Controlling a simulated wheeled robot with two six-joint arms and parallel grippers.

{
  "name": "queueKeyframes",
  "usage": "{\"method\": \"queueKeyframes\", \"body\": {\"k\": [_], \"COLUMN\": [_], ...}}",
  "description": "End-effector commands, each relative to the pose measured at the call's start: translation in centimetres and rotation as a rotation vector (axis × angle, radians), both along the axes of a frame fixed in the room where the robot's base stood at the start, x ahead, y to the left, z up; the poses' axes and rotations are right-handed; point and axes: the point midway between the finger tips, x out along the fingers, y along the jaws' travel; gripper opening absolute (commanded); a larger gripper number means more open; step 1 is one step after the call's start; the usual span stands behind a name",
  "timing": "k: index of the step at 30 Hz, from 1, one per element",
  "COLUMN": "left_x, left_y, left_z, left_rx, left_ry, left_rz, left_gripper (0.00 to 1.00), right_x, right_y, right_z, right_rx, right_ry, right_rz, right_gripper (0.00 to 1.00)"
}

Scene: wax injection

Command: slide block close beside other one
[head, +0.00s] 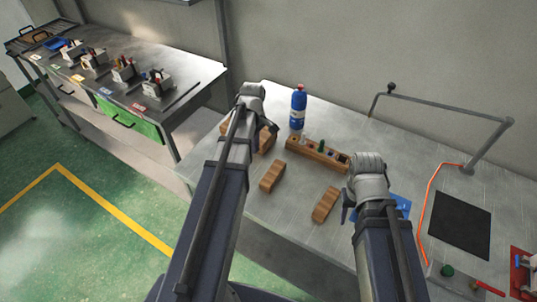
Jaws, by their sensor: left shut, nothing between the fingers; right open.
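Two wooden blocks lie apart on the grey table. One block (272,176) is left of centre, and the other block (325,204) is closer to the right arm. Another wooden piece (265,141) shows farther back, partly hidden by my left arm. My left gripper (262,122) is shut and empty beside that back piece; I cannot tell whether it touches it. My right gripper (348,206) is open and empty, just right of the right block. Its fingers are partly hidden by the arm.
A wooden rack (302,147) with several small items stands behind the blocks, with a blue bottle (298,108) beyond it. A blue sheet (401,205), black mat (460,224), red-orange cord (426,208) and metal frame (440,103) are on the right. Table surface between the two blocks is clear.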

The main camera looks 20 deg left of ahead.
Motion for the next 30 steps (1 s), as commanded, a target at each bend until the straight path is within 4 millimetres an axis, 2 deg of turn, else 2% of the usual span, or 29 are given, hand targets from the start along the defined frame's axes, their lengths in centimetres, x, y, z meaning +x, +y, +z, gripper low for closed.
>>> {"method": "queueKeyframes", "body": {"k": [3, 8, 14, 20, 30], "left_x": [0.1, 0.1, 0.1, 0.1, 0.1], "left_y": [0.7, 0.7, 0.6, 0.6, 0.6], "left_z": [0.2, -0.1, -1.2, -3.4, -8.3], "left_rx": [-0.001, -0.001, -0.001, -0.001, -0.001], "left_ry": [-0.002, -0.003, -0.002, -0.002, -0.002], "left_rz": [0.040, 0.040, 0.038, 0.037, 0.036], "left_gripper": [0.00, 0.00, 0.00, 0.00, 0.00], "right_x": [0.0, 0.0, 0.0, 0.0, 0.0], "right_y": [0.0, 0.0, 0.0, 0.0, 0.0], "right_z": [0.2, -0.1, -1.2, -3.4, -8.3], "right_rx": [0.000, 0.000, 0.000, 0.000, 0.000], "right_ry": [0.000, 0.000, 0.000, 0.000, 0.000], "right_rz": [0.000, 0.000, 0.000, -0.001, -0.001], "right_gripper": [0.50, 0.50, 0.50, 0.50, 0.50]}}
